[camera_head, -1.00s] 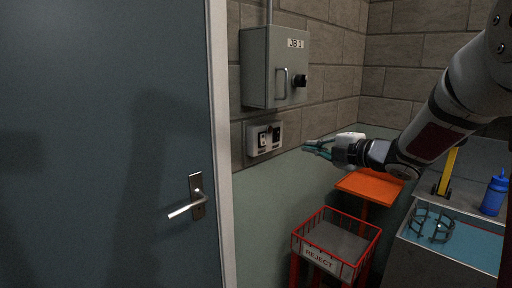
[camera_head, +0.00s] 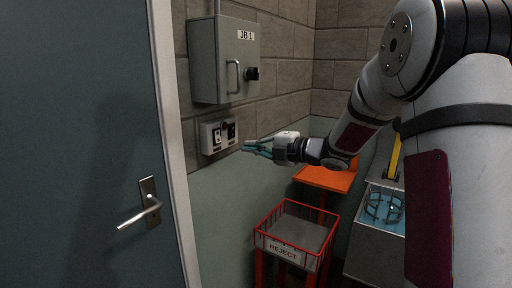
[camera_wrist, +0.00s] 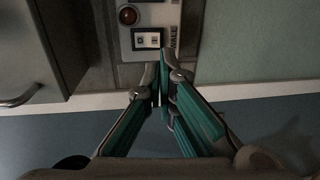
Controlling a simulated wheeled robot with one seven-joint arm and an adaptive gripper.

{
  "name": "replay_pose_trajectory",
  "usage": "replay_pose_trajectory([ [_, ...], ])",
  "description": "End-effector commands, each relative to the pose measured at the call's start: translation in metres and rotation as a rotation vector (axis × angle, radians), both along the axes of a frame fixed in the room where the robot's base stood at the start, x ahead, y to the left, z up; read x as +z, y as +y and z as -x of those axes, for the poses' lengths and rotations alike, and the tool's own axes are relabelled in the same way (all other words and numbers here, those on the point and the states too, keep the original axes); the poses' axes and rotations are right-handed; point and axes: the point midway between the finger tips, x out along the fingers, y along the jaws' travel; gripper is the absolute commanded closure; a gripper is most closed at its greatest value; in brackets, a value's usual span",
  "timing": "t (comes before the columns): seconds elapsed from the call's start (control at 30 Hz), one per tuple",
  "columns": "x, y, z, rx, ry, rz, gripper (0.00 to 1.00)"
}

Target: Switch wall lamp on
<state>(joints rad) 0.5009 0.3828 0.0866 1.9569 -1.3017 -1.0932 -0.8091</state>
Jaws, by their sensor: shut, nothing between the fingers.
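A small white switch panel (camera_head: 219,135) is on the wall below a grey box. In the wrist view, the panel (camera_wrist: 125,46) carries a rocker switch (camera_wrist: 148,39), a dark red round part (camera_wrist: 128,15) and partly hidden lettering that appears to begin with "WALL". My gripper (camera_head: 245,149) has teal fingers and is just right of the panel in the head view. In the wrist view my gripper (camera_wrist: 161,82) is shut and empty, its tips just below the rocker switch in the picture. I cannot tell whether they touch the panel. No wall lamp is seen.
The grey box marked JB 1 (camera_head: 222,60) juts out above the panel, with a handle and a black knob. A door (camera_head: 75,130) with a lever handle (camera_head: 140,214) is at left. A red REJECT crate (camera_head: 296,245) and an orange tray (camera_head: 325,178) stand below my arm.

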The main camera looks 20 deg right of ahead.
Motion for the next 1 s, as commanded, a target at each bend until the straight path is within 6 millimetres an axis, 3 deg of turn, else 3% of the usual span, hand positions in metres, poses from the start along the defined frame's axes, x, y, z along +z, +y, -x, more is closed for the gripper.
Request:
replay_pose_trajectory([
  [0.3,-0.008,0.038,-0.051,0.002,0.000,0.000,1.00],
  [0.5,-0.011,0.053,-0.071,0.002,0.000,0.001,1.00],
  [1.0,-0.012,0.058,-0.079,0.000,0.000,0.000,1.00],
])
